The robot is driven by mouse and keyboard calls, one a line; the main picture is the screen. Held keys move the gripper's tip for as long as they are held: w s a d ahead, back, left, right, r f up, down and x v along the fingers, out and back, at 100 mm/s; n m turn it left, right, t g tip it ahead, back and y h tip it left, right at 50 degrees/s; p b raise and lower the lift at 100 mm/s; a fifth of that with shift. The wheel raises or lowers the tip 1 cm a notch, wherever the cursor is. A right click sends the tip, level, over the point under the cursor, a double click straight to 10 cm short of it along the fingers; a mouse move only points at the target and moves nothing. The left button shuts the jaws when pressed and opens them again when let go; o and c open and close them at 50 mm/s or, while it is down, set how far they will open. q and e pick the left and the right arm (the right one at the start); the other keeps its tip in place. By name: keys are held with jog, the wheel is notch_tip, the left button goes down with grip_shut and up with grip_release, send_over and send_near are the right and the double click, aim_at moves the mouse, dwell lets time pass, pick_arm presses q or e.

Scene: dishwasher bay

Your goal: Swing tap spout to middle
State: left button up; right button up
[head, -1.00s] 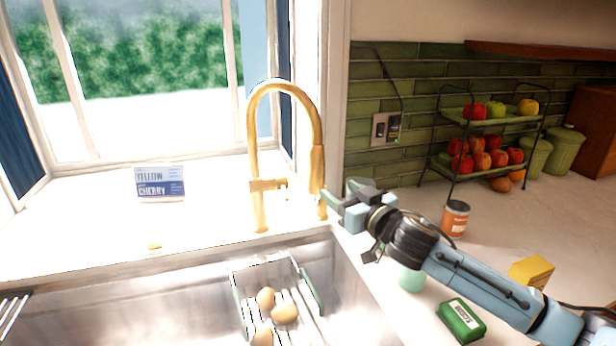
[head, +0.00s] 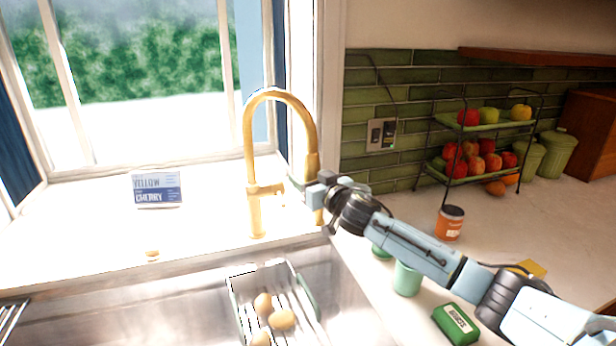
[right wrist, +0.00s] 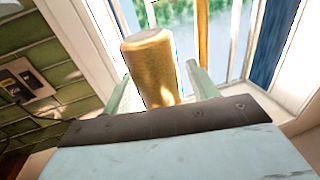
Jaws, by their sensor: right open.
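The gold tap (head: 252,170) stands behind the sink, its tall arch bending over to the right. Its spout end (head: 313,165) hangs at the right, near the sink's back right corner. My right gripper (head: 308,188) is at the spout's lower part and covers some of it. In the right wrist view the thick gold spout end (right wrist: 150,60) stands between my two pale green fingers (right wrist: 160,92), which are open. Whether either finger touches it I cannot tell. My left gripper is not in view.
The steel sink (head: 150,310) holds a rack (head: 304,290) with several egg-like items. A blue and white card (head: 157,189) stands on the sill.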

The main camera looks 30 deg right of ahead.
jog(key=shift+w, duration=0.3)
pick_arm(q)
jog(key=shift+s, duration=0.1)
pick_arm(e)
jog(key=shift+c, duration=0.5)
